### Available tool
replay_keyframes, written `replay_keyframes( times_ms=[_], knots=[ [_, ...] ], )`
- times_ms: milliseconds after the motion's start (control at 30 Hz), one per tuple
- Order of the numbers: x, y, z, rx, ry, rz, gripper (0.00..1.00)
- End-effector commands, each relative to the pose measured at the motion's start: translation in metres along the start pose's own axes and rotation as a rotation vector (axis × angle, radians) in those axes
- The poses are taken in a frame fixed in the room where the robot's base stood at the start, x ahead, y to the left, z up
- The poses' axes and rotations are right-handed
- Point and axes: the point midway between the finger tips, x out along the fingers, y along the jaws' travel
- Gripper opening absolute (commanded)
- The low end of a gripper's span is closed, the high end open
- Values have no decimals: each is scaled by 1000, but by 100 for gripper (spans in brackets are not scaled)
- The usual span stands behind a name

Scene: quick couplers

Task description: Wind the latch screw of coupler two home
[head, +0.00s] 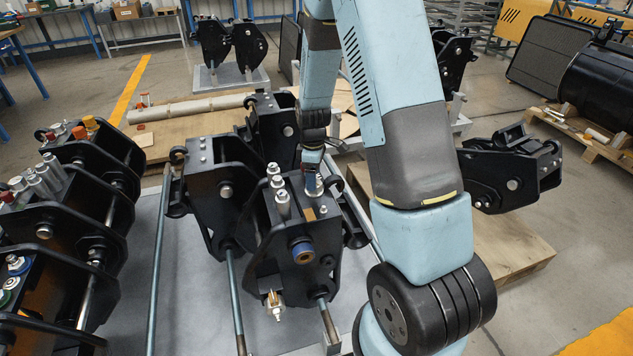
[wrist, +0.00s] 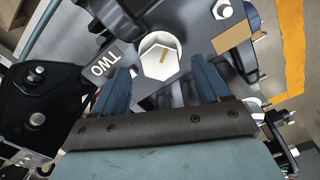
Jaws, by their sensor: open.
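The latch screw (wrist: 158,62) of coupler two shows in the wrist view as a large pale hex head with a small yellow mark on its face. A dark plate reading "TWO" (wrist: 104,66) lies just left of it. My gripper (wrist: 161,70) is open, its two blue fingers on either side of the hex head's near edge. I cannot tell whether they touch it. In the head view, coupler two (head: 306,240) is the black coupler at centre, and my arm reaches down behind its upper edge. The fingertips are hard to make out there.
Silver fittings (head: 280,196) stand on the coupler's top, close to my wrist. More black couplers (head: 75,235) stand at left, and another (head: 510,175) sits at right on a pallet. In the wrist view, a bolt (wrist: 222,9) sits up and right of the screw.

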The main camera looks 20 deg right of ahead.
Motion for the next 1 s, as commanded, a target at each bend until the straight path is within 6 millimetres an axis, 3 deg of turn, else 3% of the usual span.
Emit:
replay_keyframes(
  times_ms=[233,667,1000],
  knots=[
    [26,0,0,-1,-1,-1,75],
    [31,0,0,1,0,0,74],
    [31,0,1,1,0,1,42]
  ],
)
